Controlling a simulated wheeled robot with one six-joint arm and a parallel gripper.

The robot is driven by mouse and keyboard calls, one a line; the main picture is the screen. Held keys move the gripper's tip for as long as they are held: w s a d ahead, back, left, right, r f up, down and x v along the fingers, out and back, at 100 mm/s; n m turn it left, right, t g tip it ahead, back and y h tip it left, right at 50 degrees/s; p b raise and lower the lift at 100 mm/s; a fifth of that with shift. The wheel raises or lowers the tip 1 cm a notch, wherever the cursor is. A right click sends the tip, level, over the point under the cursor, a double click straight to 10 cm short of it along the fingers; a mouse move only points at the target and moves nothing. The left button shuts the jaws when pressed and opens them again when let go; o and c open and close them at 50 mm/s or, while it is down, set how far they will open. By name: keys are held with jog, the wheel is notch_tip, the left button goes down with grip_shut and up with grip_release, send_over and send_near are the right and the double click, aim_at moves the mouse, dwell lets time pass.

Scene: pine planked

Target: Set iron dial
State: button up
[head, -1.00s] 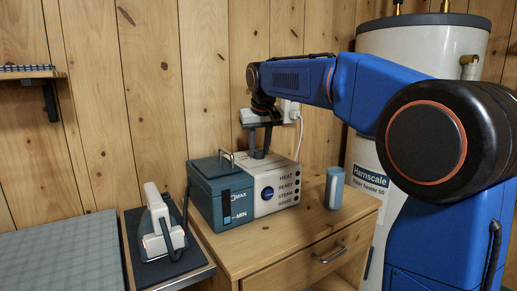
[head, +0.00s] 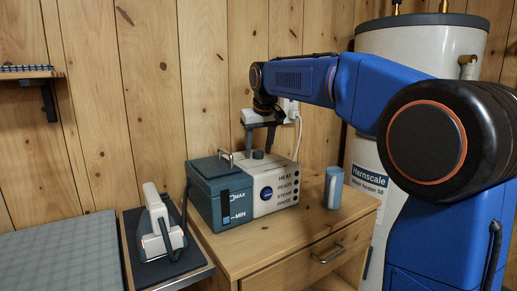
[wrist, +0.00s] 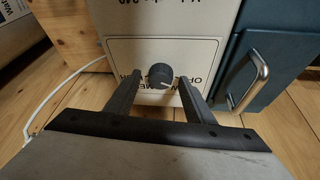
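The iron dial (head: 258,154) is a small dark round knob on the white top of the iron station (head: 275,185). In the wrist view the dial (wrist: 160,75) has a pale pointer mark on its lower side, with upside-down lettering around it, partly hidden by my fingers. My gripper (head: 260,144) is open and empty, pointing down just above the dial. In the wrist view its two fingers (wrist: 160,84) stand apart to either side of the dial, with a gap around it.
The station has a teal water tank (head: 213,190) with a metal handle (wrist: 250,82). A white cord (wrist: 55,92) runs beside the station.

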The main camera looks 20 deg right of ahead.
jog(key=v, duration=1.7)
jog(key=shift+r, duration=0.25)
jog(key=s+d+f, duration=0.3)
jog(key=s+f, duration=1.5)
jog(key=f, duration=0.1)
jog(key=s+d+f+m, duration=0.1)
jog(key=s+d+f, duration=0.3)
jog(key=s+f, duration=1.4)
notch_tip(320, 180, down, 2)
jog(key=shift+f+m, duration=0.2)
jog(key=shift+m, duration=0.1)
